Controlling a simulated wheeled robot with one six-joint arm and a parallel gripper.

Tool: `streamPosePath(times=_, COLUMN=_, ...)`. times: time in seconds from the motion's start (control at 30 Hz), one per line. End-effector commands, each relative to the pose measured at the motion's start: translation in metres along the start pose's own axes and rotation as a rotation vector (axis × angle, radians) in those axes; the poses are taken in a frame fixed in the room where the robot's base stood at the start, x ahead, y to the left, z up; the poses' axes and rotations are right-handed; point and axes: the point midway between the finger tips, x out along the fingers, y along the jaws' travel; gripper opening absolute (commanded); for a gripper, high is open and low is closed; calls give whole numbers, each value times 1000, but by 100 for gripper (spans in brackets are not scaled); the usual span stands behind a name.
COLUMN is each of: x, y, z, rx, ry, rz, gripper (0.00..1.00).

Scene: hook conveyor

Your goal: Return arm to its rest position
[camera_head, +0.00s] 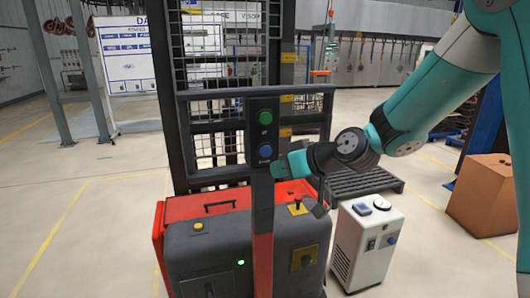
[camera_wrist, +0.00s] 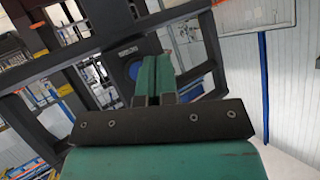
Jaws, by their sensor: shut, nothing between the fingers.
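My teal arm reaches in from the upper right in the head view. My gripper (camera_head: 279,169) is at its end, beside the dark post of the control panel (camera_head: 264,118). The panel carries a green button (camera_head: 265,117) above a blue button (camera_head: 265,151). The fingertips are close to the blue button, at its lower right; I cannot tell whether they touch the post. In the wrist view the gripper (camera_wrist: 153,78) has its teal fingers together with nothing between them. The blue button (camera_wrist: 134,71) shows just left of and behind the fingertips.
A red and grey machine (camera_head: 240,245) stands below my gripper. A white unit (camera_head: 367,240) stands to its right, with a dark pallet (camera_head: 362,182) behind. A brown box (camera_head: 485,195) is at the right. Mesh fencing (camera_head: 215,110) rises behind the panel. Open floor lies at the left.

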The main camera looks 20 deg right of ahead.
Motion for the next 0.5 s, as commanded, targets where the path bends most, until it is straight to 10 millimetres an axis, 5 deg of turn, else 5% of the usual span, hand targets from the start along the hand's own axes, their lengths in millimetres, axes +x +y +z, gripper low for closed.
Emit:
streamPosePath(times=0.13, x=-5, y=-24, z=7, rx=-7, ry=-58, rz=-40, gripper=0)
streamPosePath(times=0.23, x=-22, y=-69, z=26, rx=-17, ry=-195, rz=-110, gripper=0)
streamPosePath(times=0.4, x=-82, y=-146, z=86, rx=-29, ry=-524, rz=-184, gripper=0)
streamPosePath(times=0.5, x=-120, y=-170, z=119, rx=-33, ry=-688, rz=-179, gripper=0)
